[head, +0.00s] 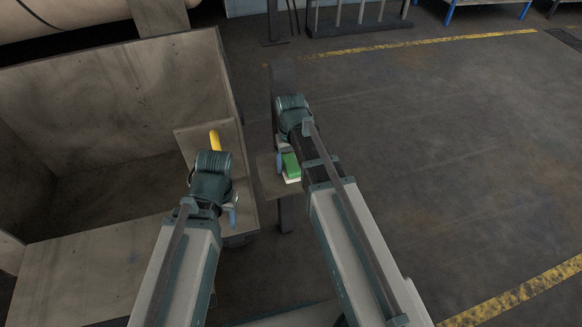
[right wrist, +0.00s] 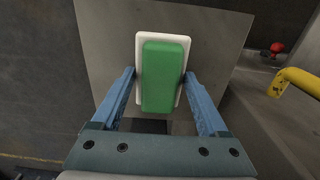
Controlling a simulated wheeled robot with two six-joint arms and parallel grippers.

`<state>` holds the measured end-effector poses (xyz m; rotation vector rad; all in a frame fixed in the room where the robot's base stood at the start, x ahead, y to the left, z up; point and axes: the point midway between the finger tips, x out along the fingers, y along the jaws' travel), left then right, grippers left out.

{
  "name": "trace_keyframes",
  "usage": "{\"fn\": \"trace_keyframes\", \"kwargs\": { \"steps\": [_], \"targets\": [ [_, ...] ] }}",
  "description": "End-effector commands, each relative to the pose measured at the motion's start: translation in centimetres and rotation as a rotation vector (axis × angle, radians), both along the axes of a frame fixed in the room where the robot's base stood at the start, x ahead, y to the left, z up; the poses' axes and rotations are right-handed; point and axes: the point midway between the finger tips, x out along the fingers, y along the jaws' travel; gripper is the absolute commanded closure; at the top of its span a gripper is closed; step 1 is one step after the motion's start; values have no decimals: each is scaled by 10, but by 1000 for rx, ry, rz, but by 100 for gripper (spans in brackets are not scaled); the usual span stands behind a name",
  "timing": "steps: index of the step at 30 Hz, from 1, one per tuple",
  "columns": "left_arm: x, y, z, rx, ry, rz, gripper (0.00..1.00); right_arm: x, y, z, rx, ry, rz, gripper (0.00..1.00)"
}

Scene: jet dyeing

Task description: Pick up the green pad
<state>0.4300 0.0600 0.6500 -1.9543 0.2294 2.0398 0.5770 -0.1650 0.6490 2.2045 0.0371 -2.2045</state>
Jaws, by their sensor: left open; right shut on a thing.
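The green pad (head: 291,163) has a white backing and sits at the small stand beside the bin, in the middle of the head view. It fills the centre of the right wrist view (right wrist: 162,60), over a flat plate (right wrist: 215,40). My right gripper (right wrist: 160,74) is shut on it, with one blue finger along each long side. The arm hides part of the pad in the head view. My left gripper (head: 232,213) is open at the bin's right edge, apart from the pad; its wrist hides most of its fingers.
A large grey-brown bin (head: 100,100) stands on the left. A yellow bent handle (head: 214,140) rises near my left wrist, and a red knob (right wrist: 277,47) shows beyond it in the wrist view. The floor on the right (head: 450,150) is clear.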

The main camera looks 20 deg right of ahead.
Motion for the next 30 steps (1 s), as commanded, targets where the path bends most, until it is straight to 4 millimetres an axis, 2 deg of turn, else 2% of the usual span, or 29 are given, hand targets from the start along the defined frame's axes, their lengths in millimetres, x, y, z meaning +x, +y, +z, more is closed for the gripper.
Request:
{"fn": "trace_keyframes", "kwargs": {
  "steps": [1,6,20,30],
  "targets": [
    [0,0,0,0,0,0,48,0,0,0,0,0,0,61],
    [0,0,0,0,0,0,48,0,0,0,0,0,0,89],
    [0,0,8,0,0,0,48,0,0,8,0,0,0,89],
    [0,0,39,0,0,0,48,0,0,39,0,0,0,89]
  ]
}}
